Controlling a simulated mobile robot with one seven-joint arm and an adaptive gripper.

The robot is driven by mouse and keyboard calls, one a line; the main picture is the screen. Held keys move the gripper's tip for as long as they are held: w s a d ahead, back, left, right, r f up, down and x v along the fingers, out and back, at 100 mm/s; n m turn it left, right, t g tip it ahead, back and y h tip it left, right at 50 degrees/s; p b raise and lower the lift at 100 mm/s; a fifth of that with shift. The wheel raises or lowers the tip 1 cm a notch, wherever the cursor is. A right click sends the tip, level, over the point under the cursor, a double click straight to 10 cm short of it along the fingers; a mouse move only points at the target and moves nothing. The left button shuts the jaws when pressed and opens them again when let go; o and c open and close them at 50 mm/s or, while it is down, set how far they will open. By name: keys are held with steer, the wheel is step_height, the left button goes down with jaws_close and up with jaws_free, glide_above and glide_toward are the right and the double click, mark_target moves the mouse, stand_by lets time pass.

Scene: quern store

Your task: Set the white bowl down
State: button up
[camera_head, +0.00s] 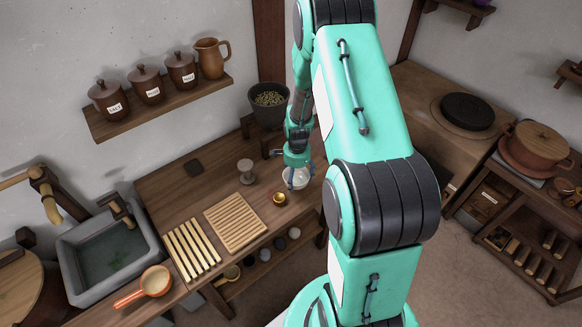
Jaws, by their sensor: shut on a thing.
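The white bowl (296,181) is at the right part of the wooden counter, below my gripper (296,172). My gripper points down and is shut on the bowl. The fingers are small in the view and partly hidden against the bowl. I cannot tell whether the bowl touches the counter (172,208) or hangs just above it. My own arm covers the area to the right of the bowl.
A small golden cup (279,198) stands just left of the bowl. A slatted board (235,222), a wooden hourglass-shaped thing (245,171) and a dark pot (268,103) are nearby. An orange-handled pan (154,281) lies near the grey sink (110,250).

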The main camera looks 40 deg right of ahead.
steer(key=w+d, duration=0.1)
steer(key=w, duration=0.2)
steer(key=w+d, duration=0.2)
steer(key=w, duration=0.1)
steer(key=w+d+f+b, duration=0.1)
steer(key=w+d, duration=0.1)
steer(key=w, duration=0.1)
steer(key=shift+w, duration=0.4)
steer(key=shift+f+b, duration=0.4)
steer(key=shift+f, duration=1.3)
steer(key=shift+f, duration=0.15)
steer(key=o, duration=1.5)
steer(key=shift+c, duration=0.2)
step_height(320, 180, up, 12)
steer(key=p, duration=0.2)
